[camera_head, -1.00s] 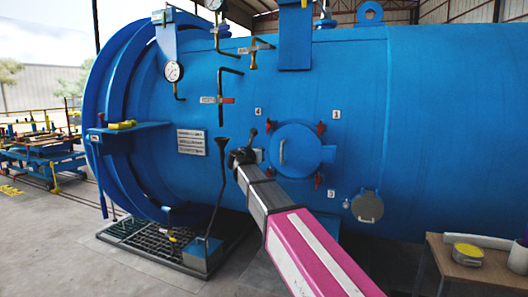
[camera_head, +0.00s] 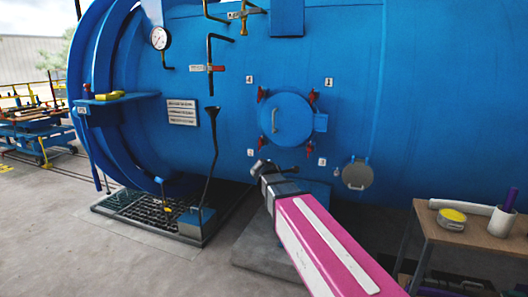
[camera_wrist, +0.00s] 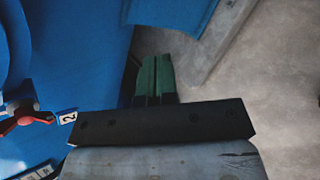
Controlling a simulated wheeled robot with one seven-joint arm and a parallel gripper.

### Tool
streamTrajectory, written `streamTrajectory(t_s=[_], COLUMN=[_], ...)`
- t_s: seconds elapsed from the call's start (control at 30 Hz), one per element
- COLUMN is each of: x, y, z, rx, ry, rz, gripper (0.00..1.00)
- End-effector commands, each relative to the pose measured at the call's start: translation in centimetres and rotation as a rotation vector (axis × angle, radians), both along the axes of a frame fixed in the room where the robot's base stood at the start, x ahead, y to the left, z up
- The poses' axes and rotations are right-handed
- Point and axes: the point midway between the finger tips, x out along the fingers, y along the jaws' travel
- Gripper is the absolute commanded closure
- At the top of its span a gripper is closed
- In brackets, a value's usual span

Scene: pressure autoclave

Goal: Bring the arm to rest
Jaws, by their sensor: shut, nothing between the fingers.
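My arm reaches up from the lower right in the head view, its pink and white link ending in my dark gripper (camera_head: 260,168). The gripper is just below and left of the round hatch (camera_head: 287,119) on the blue autoclave (camera_head: 350,60). In the wrist view the green fingers of my gripper (camera_wrist: 155,75) lie side by side, shut, with nothing between them. They point past the blue vessel wall toward the grey floor. A red clamp (camera_wrist: 22,117) and a plate marked 2 show at the left of the wrist view.
A lever (camera_head: 211,150) rises from a blue box over a floor grate (camera_head: 150,215) at left. The floor at front left is clear.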

Motion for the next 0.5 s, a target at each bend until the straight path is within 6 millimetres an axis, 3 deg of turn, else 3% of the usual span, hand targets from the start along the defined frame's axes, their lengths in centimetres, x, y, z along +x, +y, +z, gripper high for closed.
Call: streamTrajectory(t_s=[0.03,0.2,0.4,0.5], x=[-1.7,-7.0,-14.3,-17.5], y=[-2.0,-6.8,-10.4,-11.3], z=[-2.8,-11.0,-18.6,-21.1], rx=[0.097,0.45,0.792,0.912], ry=[0.015,0.048,0.082,0.093], rz=[-0.087,-0.445,-0.936,-1.165], gripper=[1.0,1.0,1.0,1.0])
